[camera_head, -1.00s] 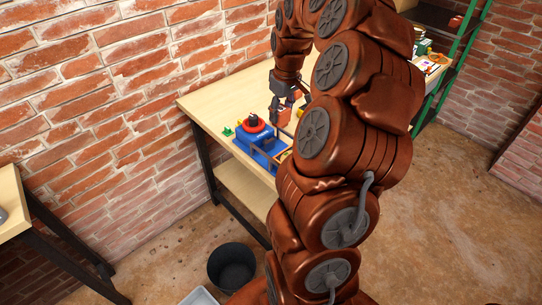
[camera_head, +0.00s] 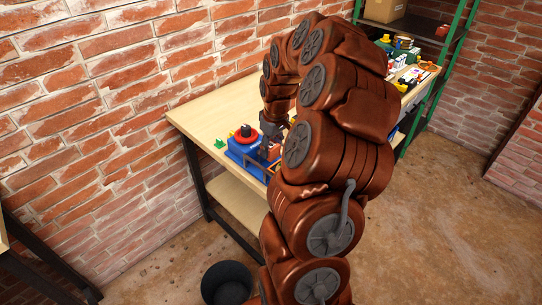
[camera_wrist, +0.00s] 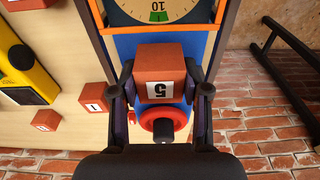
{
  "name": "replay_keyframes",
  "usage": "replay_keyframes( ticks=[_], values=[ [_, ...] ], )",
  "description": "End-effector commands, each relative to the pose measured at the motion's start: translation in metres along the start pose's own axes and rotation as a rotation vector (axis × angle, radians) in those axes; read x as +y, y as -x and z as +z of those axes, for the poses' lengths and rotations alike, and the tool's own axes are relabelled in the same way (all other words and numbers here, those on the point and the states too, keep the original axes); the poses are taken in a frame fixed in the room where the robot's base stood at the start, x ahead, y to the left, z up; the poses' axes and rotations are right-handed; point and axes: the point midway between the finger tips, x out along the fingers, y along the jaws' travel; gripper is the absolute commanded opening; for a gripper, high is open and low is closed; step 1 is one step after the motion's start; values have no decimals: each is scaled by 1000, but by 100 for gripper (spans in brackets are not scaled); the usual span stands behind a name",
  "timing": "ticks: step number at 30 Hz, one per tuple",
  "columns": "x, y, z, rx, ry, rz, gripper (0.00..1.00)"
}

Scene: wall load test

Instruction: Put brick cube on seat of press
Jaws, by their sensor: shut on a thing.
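A reddish brick cube (camera_wrist: 160,72) marked 5 sits between the two fingers of my gripper (camera_wrist: 160,92) in the wrist view; the gripper is shut on it. The blue press (camera_head: 236,149) stands on the workbench in the head view, with a red ring and black knob on it. In the wrist view the cube is over the press's blue base (camera_wrist: 203,48), between a dial (camera_wrist: 165,10) and the red ring (camera_wrist: 163,122). I cannot tell whether the cube touches the base.
Two smaller brick cubes, one marked 1 (camera_wrist: 94,97) and one beyond it (camera_wrist: 46,120), lie on the workbench near a yellow device (camera_wrist: 28,68). Dark bars flank the press base. A black bucket (camera_head: 228,282) stands on the floor. The bench's near left corner is clear.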

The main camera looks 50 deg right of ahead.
Motion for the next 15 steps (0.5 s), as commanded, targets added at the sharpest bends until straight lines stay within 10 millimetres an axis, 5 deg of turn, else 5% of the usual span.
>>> replay_keyframes(
  ticks=[15],
  values=[
    [0,-41,4,2,2,2,0]
  ],
)
